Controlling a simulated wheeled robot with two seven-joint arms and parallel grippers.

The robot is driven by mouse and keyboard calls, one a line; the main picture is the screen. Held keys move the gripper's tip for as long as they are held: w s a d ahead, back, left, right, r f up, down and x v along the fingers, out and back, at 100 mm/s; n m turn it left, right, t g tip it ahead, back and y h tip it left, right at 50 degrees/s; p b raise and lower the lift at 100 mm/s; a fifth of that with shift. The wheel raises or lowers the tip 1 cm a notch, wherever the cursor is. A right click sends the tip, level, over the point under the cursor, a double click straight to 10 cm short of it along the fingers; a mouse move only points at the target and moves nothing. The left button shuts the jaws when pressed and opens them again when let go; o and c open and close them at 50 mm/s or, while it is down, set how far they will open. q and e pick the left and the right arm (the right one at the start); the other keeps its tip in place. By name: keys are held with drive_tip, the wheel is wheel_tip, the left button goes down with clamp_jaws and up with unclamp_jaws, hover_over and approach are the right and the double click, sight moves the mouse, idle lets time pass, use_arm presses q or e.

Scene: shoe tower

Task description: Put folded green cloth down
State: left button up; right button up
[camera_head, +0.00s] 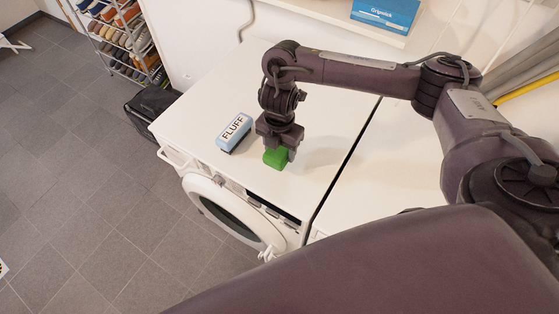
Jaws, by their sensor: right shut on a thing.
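The folded green cloth (275,159) is a small bright green block in the head view, low over the white top of the washing machine (192,122). My right gripper (279,148) points down and is shut on the cloth, hiding its upper part. I cannot tell whether the cloth touches the machine top. My left gripper is not in view.
A blue and white box marked FLUFF (234,132) lies left of the cloth. The machine's round door (222,211) is at the front. A shoe rack (121,38) stands at the back left. A blue box (385,14) sits on a shelf behind. The machine top behind the FLUFF box is clear.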

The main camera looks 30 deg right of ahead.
drive_tip(key=shift+f, duration=0.65)
wheel_tip(320, 180, down, 3)
drive_tip(key=shift+f+p, duration=0.1)
drive_tip(key=shift+p, duration=0.65)
drive_tip(key=shift+f, duration=0.25)
drive_tip(key=o, duration=0.9)
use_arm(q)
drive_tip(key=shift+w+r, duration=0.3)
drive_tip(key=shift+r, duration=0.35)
